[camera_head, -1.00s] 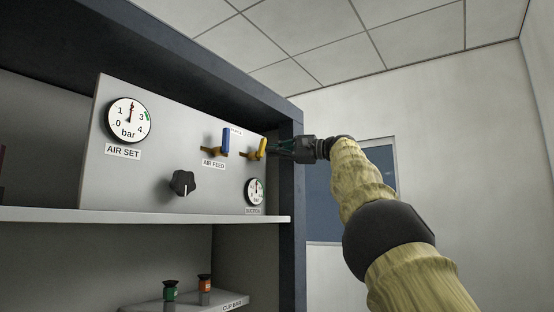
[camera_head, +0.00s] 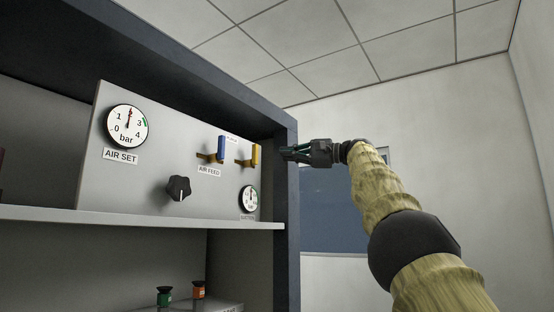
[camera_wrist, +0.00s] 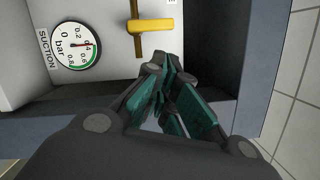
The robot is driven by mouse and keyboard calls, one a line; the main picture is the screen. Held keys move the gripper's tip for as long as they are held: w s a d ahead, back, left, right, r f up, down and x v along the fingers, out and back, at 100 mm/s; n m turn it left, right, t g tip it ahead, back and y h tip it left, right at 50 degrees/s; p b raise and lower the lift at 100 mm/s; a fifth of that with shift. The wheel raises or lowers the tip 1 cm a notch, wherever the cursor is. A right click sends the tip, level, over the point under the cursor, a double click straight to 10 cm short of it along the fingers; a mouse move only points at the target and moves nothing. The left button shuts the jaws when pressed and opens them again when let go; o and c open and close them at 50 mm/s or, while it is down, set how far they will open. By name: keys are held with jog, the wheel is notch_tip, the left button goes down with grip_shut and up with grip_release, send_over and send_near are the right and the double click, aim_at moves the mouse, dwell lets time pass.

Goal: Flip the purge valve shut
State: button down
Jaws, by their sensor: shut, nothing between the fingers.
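The yellow valve handle (camera_head: 256,155) is at the right end of the grey panel, on a brass pipe. It stands upright, crosswise to its pipe. In the wrist view the yellow handle (camera_wrist: 151,26) lies across the brass pipe beyond my fingertips. A small label above the valves is too small to read. My gripper (camera_head: 286,153) is shut and empty, to the right of the yellow handle and apart from it. Its green-padded fingers (camera_wrist: 164,76) come together in the wrist view.
A blue handle (camera_head: 221,149) stands upright left of the yellow one, above the AIR FEED label. Below are a black knob (camera_head: 179,188) and the SUCTION gauge (camera_head: 249,199). The AIR SET gauge (camera_head: 127,126) is at left. The dark cabinet frame (camera_head: 286,215) edges the panel at right.

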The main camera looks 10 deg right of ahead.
jog(key=v, duration=0.3)
jog(key=shift+d+r, duration=0.1)
jog(key=shift+r, duration=0.05)
dwell(0.4)
